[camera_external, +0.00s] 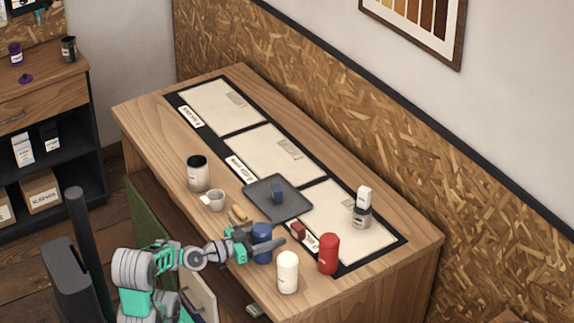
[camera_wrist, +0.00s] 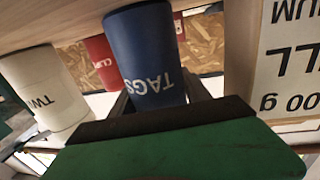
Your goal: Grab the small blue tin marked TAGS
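The blue tin (camera_external: 262,231) stands near the front edge of the table. In the wrist view, the blue tin (camera_wrist: 145,50) fills the middle, and its TAGS lettering appears upside down. My gripper (camera_external: 266,246) is low at the tin, with one finger crossing in front of it in the external view. In the wrist view, my gripper's dark fingers (camera_wrist: 160,92) lie on both sides of the tin. They look open around it, though contact is hard to judge.
A white canister (camera_external: 288,273) and a red canister (camera_external: 328,255) stand close right of the tin.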

